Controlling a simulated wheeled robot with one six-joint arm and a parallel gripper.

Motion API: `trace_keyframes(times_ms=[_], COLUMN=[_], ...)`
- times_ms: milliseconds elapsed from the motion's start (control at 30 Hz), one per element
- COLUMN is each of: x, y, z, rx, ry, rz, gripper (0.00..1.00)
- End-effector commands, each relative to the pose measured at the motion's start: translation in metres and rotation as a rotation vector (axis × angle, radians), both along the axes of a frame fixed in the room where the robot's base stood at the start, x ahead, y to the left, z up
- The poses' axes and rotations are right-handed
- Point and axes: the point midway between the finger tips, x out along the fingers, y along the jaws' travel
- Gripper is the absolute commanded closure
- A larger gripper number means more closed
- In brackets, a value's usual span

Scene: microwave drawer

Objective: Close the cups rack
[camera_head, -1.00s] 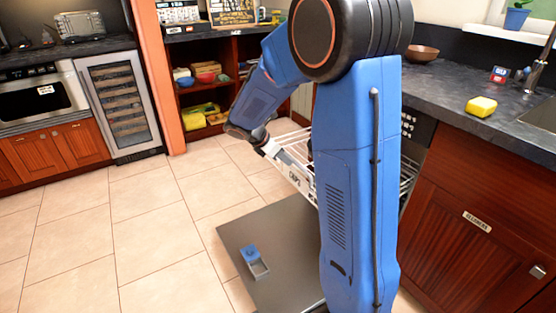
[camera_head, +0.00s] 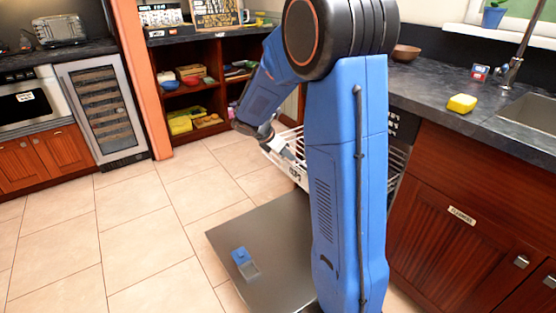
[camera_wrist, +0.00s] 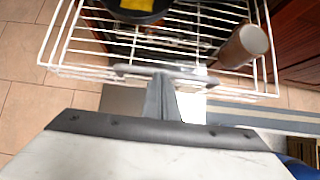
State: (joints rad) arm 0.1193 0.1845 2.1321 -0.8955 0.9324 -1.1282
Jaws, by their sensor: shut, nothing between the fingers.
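The cups rack is a white wire rack with a white label plate (camera_head: 294,174). It is pulled out above the lowered dishwasher door, and my blue arm hides much of it in the head view. In the wrist view the rack (camera_wrist: 62,45) fills the top, holding a dark round vessel with a yellow patch (camera_wrist: 135,8) and a brown cup (camera_wrist: 241,46). My gripper (camera_wrist: 162,98) is shut and empty, its tips at the grey handle (camera_wrist: 188,71) on the rack's near edge. I cannot tell whether they touch it.
The dishwasher door (camera_head: 285,240) lies open, low over the tiled floor, with a blue-lidded dispenser on it. Wooden cabinets (camera_head: 450,225) and a dark counter (camera_head: 430,95) with a yellow sponge (camera_head: 461,103) stand to the right. The floor (camera_head: 150,230) at left is clear.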

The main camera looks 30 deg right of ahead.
Motion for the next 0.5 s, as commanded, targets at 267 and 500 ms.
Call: trace_keyframes(times_ms=[267, 500], x=[0.001, 0.004], y=[-0.081, -0.148], z=[-0.001, -0.001], rx=[0.000, 0.000], ry=[0.001, 0.001], rz=[-0.007, -0.005], gripper=[1.00, 1.00])
